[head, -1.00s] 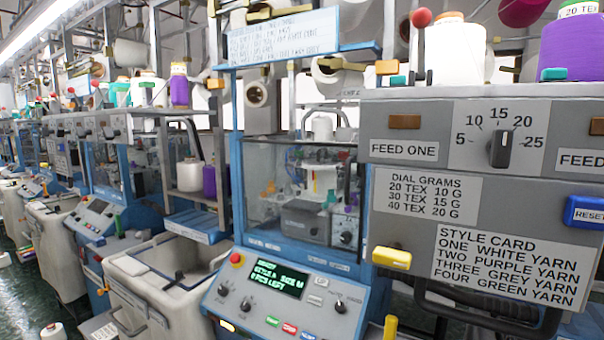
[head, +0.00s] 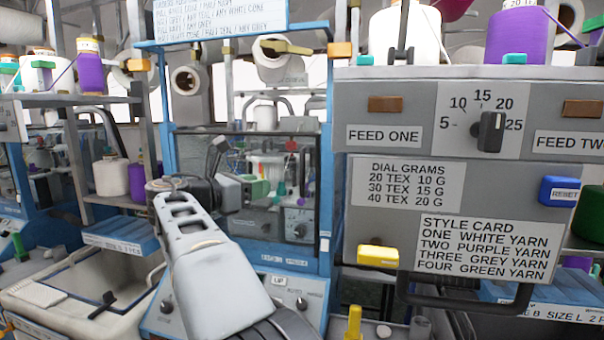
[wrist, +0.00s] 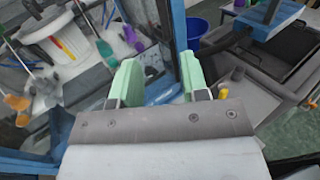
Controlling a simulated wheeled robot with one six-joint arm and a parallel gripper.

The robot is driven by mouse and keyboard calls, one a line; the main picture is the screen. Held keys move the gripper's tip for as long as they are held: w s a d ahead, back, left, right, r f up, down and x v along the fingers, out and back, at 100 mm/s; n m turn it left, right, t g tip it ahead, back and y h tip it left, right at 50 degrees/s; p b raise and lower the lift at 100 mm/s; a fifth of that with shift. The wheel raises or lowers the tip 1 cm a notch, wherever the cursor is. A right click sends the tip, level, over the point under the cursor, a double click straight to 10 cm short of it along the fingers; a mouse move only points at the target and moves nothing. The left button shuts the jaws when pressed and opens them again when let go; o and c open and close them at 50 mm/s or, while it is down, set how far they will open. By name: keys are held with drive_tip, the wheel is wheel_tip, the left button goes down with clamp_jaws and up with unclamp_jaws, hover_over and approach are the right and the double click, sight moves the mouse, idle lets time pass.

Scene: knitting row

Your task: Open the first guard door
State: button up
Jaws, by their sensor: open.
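The first guard door (head: 282,150) is a clear pane in a blue frame on the machine in the middle of the head view. It looks shut. A dark upright handle (head: 303,172) shows near its right edge. My gripper (head: 257,187) is in front of the pane, left of the handle, with its green fingers apart and empty. In the wrist view, my gripper (wrist: 158,80) points along the blue frame post (wrist: 180,30), with the pane on the left. I cannot tell whether a finger touches the door.
The grey feed panel (head: 390,210) with a yellow lever (head: 378,257) stands close on the right. The control console (head: 290,285) is below the door. A cream bin (head: 75,290) is at lower left. A blue bucket (wrist: 197,28) shows in the wrist view.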

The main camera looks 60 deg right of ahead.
sight(302, 190)
drive_tip(key=shift+s+r+p+x, duration=0.1)
drive_tip(key=shift+r+p+x, duration=0.2)
drive_tip(key=shift+x, duration=2.05)
drive_tip(key=shift+s+r+p+x, duration=0.15)
drive_tip(key=shift+p+x, duration=0.25)
drive_tip(key=shift+x, duration=1.9)
drive_tip(key=shift+r+p+x, duration=0.25)
drive_tip(key=shift+p+x, duration=0.1)
drive_tip(key=shift+x, duration=2)
clamp_jaws()
drive_tip(key=shift+a, duration=0.1)
